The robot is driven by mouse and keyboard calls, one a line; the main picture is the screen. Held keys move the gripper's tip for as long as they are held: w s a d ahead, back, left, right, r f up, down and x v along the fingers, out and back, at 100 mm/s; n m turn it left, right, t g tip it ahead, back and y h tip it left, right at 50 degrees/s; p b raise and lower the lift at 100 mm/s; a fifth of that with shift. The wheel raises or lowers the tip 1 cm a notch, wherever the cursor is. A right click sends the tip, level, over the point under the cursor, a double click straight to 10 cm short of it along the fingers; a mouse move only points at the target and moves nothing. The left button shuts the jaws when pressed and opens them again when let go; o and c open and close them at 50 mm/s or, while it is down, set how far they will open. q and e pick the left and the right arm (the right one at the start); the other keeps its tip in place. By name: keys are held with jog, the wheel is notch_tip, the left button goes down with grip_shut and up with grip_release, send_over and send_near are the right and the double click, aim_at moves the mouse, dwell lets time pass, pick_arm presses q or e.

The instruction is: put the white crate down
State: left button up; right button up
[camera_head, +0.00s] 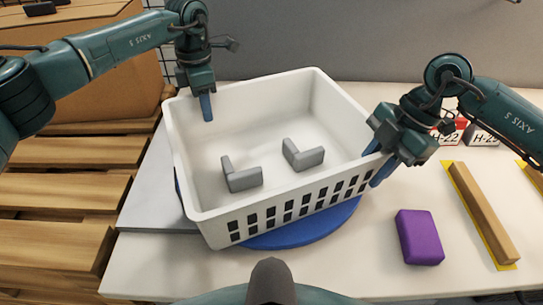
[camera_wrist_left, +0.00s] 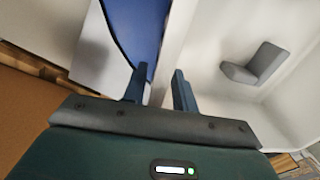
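The white crate (camera_head: 290,215) is an open basket with slotted sides, over a blue round disc (camera_head: 300,237). I cannot tell whether its bottom touches the disc. Two grey L-shaped pieces (camera_head: 243,178) (camera_head: 304,155) lie inside it.
A purple block (camera_head: 419,237) and a wooden strip on a yellow base (camera_head: 484,213) lie on the white table (camera_head: 375,270) to the right. Labelled cards (camera_head: 480,136) stand behind. A pale grey board (camera_head: 150,200) lies under the disc at left. Wooden pallets (camera_head: 55,190) and a brown box are further left.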

jog(key=shift+d+r, duration=0.1)
jog(key=shift+r, duration=0.1)
pick_arm(q)
notch_tip(320, 180, up, 12)
jog(key=shift+w, duration=0.3)
pick_arm(e)
jog(key=v, duration=1.1)
jog(key=shift+r, duration=0.3)
pick_arm(q)
jog(key=shift+a, duration=0.1)
pick_arm(e)
jog(key=shift+d, duration=0.1)
